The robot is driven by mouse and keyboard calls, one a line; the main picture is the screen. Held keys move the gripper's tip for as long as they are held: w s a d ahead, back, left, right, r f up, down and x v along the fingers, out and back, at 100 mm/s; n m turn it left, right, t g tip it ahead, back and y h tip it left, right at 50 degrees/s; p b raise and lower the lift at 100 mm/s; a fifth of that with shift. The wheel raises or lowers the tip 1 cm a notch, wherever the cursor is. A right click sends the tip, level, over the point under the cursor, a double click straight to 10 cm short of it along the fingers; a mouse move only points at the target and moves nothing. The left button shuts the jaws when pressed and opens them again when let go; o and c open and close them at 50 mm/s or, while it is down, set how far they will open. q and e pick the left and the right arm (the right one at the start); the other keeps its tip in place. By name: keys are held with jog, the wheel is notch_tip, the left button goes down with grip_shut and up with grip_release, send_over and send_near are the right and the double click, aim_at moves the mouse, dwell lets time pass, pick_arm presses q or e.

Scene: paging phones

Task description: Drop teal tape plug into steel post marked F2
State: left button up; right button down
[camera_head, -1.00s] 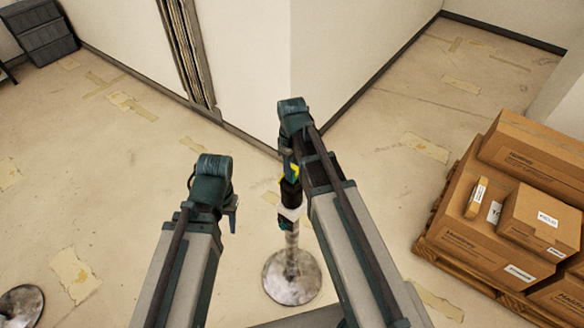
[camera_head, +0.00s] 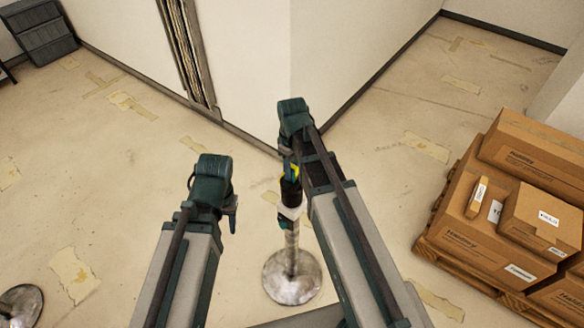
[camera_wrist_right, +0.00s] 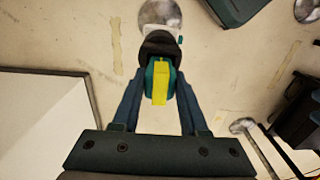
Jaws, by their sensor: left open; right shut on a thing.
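The teal tape plug, with a yellow band, is between the fingers of my right gripper (camera_wrist_right: 160,88) in the right wrist view, and the plug (camera_wrist_right: 176,78) points at the post. In the head view a bit of the plug (camera_head: 293,171) shows beside my right gripper (camera_head: 290,176). A steel post (camera_head: 291,246) with a round base and dark top stands directly below it. In the wrist view the dark post top (camera_wrist_right: 158,45) meets the plug's far end; I cannot tell whether it is seated. No F2 mark is readable. My left gripper (camera_head: 232,214) is open and empty, left of the post.
Cardboard boxes (camera_head: 470,235) are stacked on a pallet (camera_head: 440,255) at the right. A wall corner (camera_head: 285,150) stands behind the post. Another round metal base (camera_head: 20,305) is at the lower left. The floor between is mostly clear.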

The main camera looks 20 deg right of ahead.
aim_at(292, 167)
jog(key=shift+f+b, duration=0.5)
jog(key=shift+f, duration=0.05)
jog(key=c, duration=0.7)
grip_release()
jog(key=shift+r, duration=0.1)
notch_tip(292, 167, up, 11)
jog(key=p, duration=1.1)
